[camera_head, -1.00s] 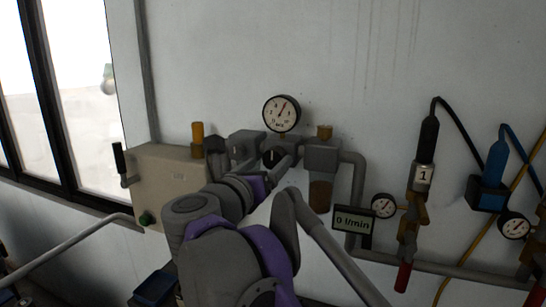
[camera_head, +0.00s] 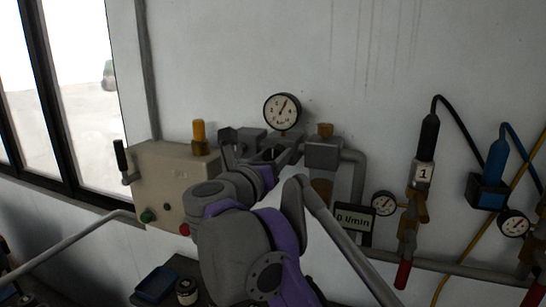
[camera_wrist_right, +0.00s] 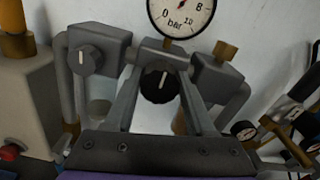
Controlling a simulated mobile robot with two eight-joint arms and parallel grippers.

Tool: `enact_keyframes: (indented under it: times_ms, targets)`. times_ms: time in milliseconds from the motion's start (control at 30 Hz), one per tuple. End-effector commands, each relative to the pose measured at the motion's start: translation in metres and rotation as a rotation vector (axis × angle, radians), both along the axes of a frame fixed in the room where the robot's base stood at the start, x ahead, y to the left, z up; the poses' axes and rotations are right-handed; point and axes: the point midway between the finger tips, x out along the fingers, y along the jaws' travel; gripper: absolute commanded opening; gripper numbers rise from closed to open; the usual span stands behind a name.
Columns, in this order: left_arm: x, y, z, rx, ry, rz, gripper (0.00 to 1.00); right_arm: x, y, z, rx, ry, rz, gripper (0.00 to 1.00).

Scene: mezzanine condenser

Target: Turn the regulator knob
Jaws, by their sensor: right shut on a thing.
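The regulator knob (camera_wrist_right: 158,86) is black with a pale mark that stands nearly upright. It sits on the front of the grey regulator below a round bar gauge (camera_head: 282,111); the gauge also shows in the right wrist view (camera_wrist_right: 182,12). My right gripper (camera_head: 270,154) is at the knob, with one finger on each side of it. In the right wrist view the gripper (camera_wrist_right: 160,72) is shut on the knob; exact finger contact is hard to see. The gauge needle points up and slightly right. My left gripper is not in view.
A grey block with a marked grey knob (camera_wrist_right: 86,60) is close left of the gripper. A brown-bowled filter (camera_head: 322,155) stands close right. A beige box (camera_head: 170,190) with buttons is further left. A display (camera_head: 353,218) reads 0 l/min. Hoses and pipes fill the right.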

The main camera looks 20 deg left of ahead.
Motion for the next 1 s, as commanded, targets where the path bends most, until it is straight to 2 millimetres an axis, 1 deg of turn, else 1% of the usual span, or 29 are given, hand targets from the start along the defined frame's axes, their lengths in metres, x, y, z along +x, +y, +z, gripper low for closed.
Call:
enact_keyframes:
  times_ms: [33,67,267,467,667,1000]
  targets:
    - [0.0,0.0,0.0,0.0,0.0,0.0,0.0,0.0,0.0,0.0,0.0,0.0,0.0,0.05]
    - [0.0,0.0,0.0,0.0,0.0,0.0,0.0,0.0,0.0,0.0,0.0,0.0,0.0,0.0]
    - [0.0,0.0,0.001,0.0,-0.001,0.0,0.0,0.0,0.0,0.0,-0.012,-0.001,-0.001,0.0]
    - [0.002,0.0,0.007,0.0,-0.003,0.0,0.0,0.0,0.0,0.001,-0.078,-0.006,-0.001,0.0]
    - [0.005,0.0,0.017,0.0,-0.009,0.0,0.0,0.0,0.0,0.002,-0.218,-0.014,-0.001,0.0]
    - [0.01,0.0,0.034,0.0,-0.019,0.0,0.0,0.0,0.001,0.001,-0.535,-0.031,-0.001,0.0]
